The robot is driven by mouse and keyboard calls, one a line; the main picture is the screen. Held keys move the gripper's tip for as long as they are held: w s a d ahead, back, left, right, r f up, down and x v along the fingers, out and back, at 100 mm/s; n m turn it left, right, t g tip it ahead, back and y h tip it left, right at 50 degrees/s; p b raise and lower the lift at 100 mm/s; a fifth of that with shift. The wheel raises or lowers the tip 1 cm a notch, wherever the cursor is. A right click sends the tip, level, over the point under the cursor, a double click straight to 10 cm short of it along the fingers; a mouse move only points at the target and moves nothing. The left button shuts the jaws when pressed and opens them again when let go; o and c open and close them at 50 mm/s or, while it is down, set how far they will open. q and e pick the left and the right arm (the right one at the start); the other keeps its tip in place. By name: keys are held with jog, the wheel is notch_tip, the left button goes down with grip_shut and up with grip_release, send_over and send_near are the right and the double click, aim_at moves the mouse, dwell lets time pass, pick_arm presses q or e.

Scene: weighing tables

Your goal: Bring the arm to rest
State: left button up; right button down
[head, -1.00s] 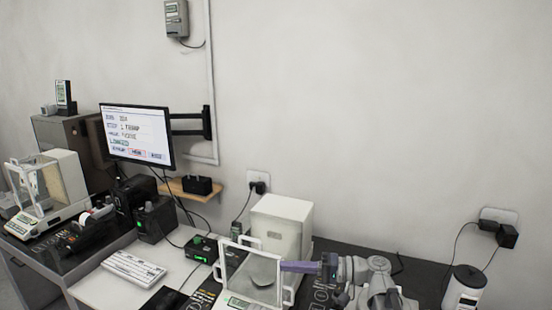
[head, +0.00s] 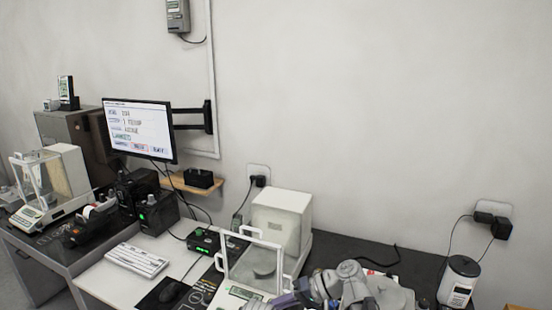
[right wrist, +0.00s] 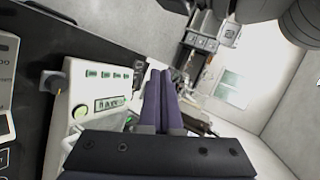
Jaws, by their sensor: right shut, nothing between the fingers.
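My right arm (head: 350,283) is at the bottom of the head view, in front of and to the right of the near balance (head: 283,222). Its purple fingers (head: 288,299) show low at the balance's front right; whether they touch it I cannot tell. In the right wrist view the two purple fingers (right wrist: 160,92) lie together, shut, with nothing between them. My left gripper is not in view.
A glass-fronted second balance (head: 45,190) stands at the left. A white canister (head: 459,282) stands to the right. The dark tabletop behind my arm looks mostly clear.

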jog(key=s+d+f+n+g+h, duration=0.1)
jog(key=s+f+h, duration=0.7)
jog(key=s+f, duration=0.15)
jog(key=s+d+f+n+h, duration=0.1)
jog(key=s+d+f+h, duration=0.1)
jog(key=d+h, duration=0.3)
jog(key=shift+s+d+t+h, duration=0.15)
jog(key=shift+d+t+h, duration=0.25)
jog(key=shift+d, duration=0.15)
